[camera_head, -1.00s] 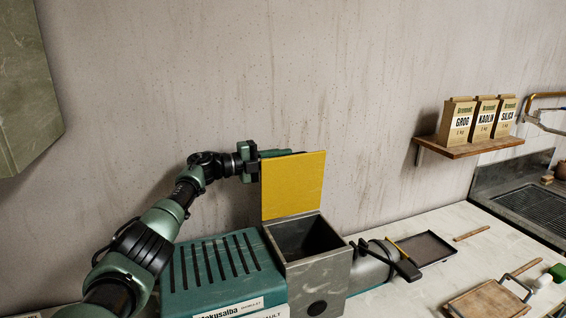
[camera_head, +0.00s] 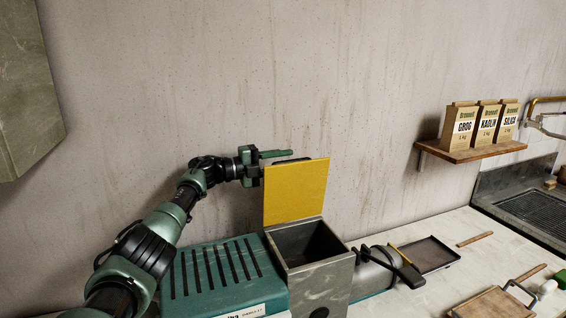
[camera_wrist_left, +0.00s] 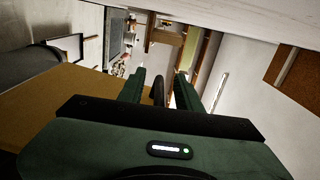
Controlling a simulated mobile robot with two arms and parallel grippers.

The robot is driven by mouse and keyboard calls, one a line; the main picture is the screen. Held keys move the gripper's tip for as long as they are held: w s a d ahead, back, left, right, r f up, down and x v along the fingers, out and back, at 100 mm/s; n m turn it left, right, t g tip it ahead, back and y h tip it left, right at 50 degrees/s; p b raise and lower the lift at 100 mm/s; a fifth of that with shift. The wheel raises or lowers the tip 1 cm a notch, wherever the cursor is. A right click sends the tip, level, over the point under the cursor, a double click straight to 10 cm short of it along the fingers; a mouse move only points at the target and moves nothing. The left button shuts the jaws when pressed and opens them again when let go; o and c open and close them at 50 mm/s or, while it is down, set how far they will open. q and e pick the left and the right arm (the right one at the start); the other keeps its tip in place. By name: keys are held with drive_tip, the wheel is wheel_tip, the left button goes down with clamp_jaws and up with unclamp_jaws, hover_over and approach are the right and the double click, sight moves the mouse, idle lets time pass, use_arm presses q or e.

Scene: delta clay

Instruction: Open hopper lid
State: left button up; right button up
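The hopper (camera_head: 318,276) is a grey open-topped box, and its dark inside shows. Its yellow lid (camera_head: 296,192) stands upright at the back edge of the opening. My left gripper (camera_head: 277,158) is behind the lid's upper left part, partly hidden by it. In the left wrist view its two green fingers (camera_wrist_left: 160,92) are apart, with a dark bar (camera_wrist_left: 158,92), perhaps the lid's handle, between them and gaps on both sides. The lid's yellow face (camera_wrist_left: 60,110) also shows at the left of that view. My right gripper is not in view.
A green slotted machine housing (camera_head: 220,275) adjoins the hopper on the left. A grey cylinder (camera_head: 375,272) and a dark tray (camera_head: 428,254) are to its right. A shelf (camera_head: 470,153) with three paper bags is on the wall. The wall is close behind the lid.

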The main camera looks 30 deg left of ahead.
use_arm(q)
drive_tip(key=shift+a, duration=0.1)
drive_tip(key=b+v, duration=0.3)
drive_tip(key=v, duration=0.4)
drive_tip(key=shift+s+a, duration=0.2)
drive_tip(key=shift+s, duration=0.15)
